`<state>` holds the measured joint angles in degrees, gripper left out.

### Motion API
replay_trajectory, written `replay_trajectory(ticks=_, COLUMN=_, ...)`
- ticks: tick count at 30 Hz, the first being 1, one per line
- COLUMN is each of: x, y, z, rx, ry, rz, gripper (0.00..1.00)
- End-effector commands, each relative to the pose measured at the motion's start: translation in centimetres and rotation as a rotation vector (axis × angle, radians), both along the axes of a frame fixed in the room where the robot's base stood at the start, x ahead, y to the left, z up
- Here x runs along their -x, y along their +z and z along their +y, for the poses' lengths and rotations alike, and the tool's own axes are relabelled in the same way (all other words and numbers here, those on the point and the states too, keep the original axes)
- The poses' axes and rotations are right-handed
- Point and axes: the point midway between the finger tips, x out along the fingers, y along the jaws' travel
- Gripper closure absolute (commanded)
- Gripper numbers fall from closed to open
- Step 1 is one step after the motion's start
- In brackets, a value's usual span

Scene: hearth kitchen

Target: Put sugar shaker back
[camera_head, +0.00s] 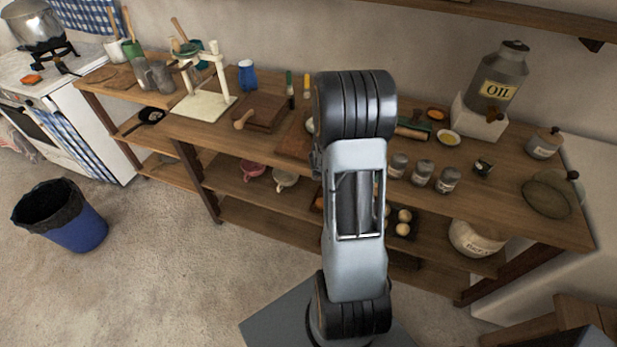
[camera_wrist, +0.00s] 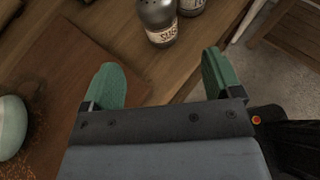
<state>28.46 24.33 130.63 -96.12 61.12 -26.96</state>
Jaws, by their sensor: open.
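The sugar shaker (camera_wrist: 158,22) is a dark metal shaker with a pale label reading "SUG". It stands on the wooden counter at the top of the wrist view, just beyond the fingertips and apart from them. My gripper (camera_wrist: 161,78) is open and empty, with its two green-padded fingers spread on either side below the shaker. In the head view several similar shakers (camera_head: 422,173) stand in a row right of my arm; their labels are too small to tell which is sugar. My gripper is hidden behind my arm there.
Another shaker (camera_wrist: 191,5) stands close beside the sugar one. A wooden board (camera_wrist: 65,75) and a pale green rounded object (camera_wrist: 11,126) are at left. The oil can (camera_head: 500,78) stands on a white block (camera_head: 478,120) at the back right. A lower shelf holds a large jar (camera_head: 474,240).

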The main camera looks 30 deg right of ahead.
Motion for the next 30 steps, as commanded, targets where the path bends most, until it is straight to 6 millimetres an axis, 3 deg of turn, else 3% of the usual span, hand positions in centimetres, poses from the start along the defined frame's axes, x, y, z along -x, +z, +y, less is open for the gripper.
replay_trajectory(ticks=5, x=0.2, y=3.4, z=3.9, rx=-0.056, ry=-0.157, rz=-0.246, gripper=0.15)
replay_trajectory(ticks=9, x=0.8, y=6.3, z=10.3, rx=-0.207, ry=-0.381, rz=-0.591, gripper=0.15)
replay_trajectory(ticks=15, x=1.4, y=9.1, z=20.6, rx=-0.545, ry=-0.702, rz=-0.998, gripper=0.15)
replay_trajectory(ticks=21, x=2.0, y=11.5, z=28.4, rx=-0.866, ry=-0.951, rz=-1.188, gripper=0.15)
replay_trajectory(ticks=25, x=2.3, y=12.6, z=31.1, rx=-0.989, ry=-1.045, rz=-1.226, gripper=0.15)
replay_trajectory(ticks=30, x=2.5, y=13.1, z=32.1, rx=-1.044, ry=-1.091, rz=-1.236, gripper=0.15)
